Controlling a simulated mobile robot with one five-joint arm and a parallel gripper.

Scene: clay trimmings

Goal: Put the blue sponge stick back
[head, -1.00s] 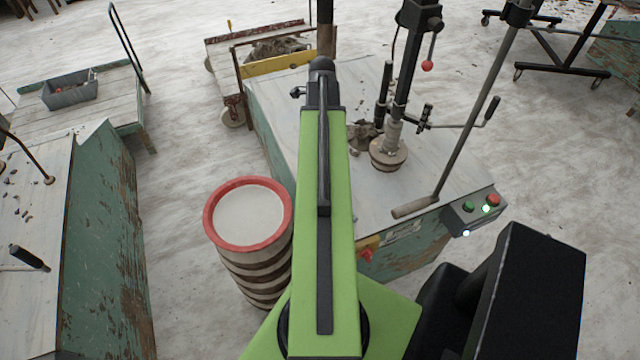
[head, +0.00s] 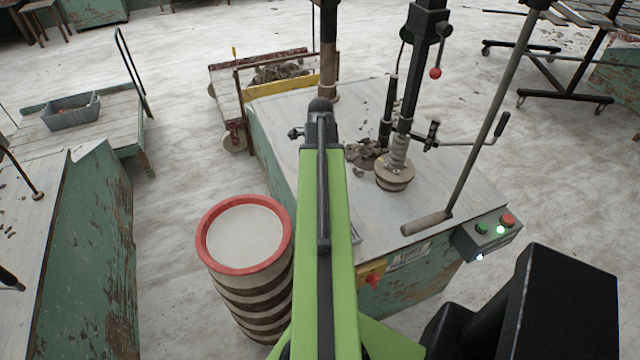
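I cannot make out a blue sponge stick in the head view. My green arm reaches forward over the near edge of the machine table (head: 290,170), and its black far end covers part of the table top. My gripper's fingers do not show; they are hidden beyond or beneath the arm. A small bluish-grey edge (head: 355,236) shows just right of the arm on the table, too little of it to identify. A grey bin (head: 70,112) on the cart at the left holds small things that I cannot tell apart.
A red-rimmed drum (head: 207,255) stands close on the left of my arm. A press lever (head: 470,140) and a round clay-covered head (head: 394,178) rise over the table's right side. A button box (head: 485,238) sits at its right corner.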

